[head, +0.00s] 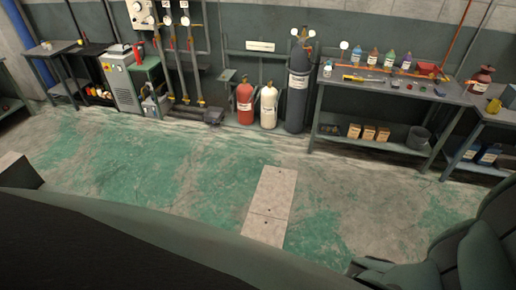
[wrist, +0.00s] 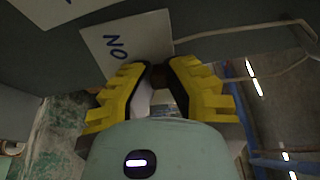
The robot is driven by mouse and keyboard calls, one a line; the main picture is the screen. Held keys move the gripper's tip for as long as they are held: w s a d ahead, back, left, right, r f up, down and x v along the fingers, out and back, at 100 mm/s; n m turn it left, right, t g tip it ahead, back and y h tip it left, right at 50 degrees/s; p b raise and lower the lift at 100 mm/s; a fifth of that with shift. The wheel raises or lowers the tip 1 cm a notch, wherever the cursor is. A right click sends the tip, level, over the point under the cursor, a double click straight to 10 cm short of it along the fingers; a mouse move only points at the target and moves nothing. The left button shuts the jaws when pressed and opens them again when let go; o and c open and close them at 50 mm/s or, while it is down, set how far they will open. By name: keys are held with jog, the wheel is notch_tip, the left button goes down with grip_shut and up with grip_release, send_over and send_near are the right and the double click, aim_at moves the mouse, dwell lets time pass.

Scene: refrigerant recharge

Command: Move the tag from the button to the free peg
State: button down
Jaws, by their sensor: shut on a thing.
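A white tag (wrist: 112,42) with dark blue letters, reading like "NO" or "ON" turned over, lies tilted just beyond the tips. Its lower edge runs behind the fingers, and my gripper appears shut on it. A thin pale cord (wrist: 245,27) loops from beside the tag to the right. A small dark brown piece (wrist: 158,80) shows between the fingers; I cannot tell what it is. I cannot make out the button or the free peg. My gripper is not visible in the head view.
Another white card (wrist: 78,9) is at the wrist view's top left. In the head view, gas cylinders (head: 298,85) stand along the wall beside a workbench (head: 345,84) with bottles. A pale control box (head: 140,14) and pipes are on the wall. The green-grey floor is open.

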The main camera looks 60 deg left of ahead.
jog(key=shift+w+a, duration=0.1)
dwell(0.3)
jog(key=c, duration=1)
grip_release()
jog(key=v, duration=1.2)
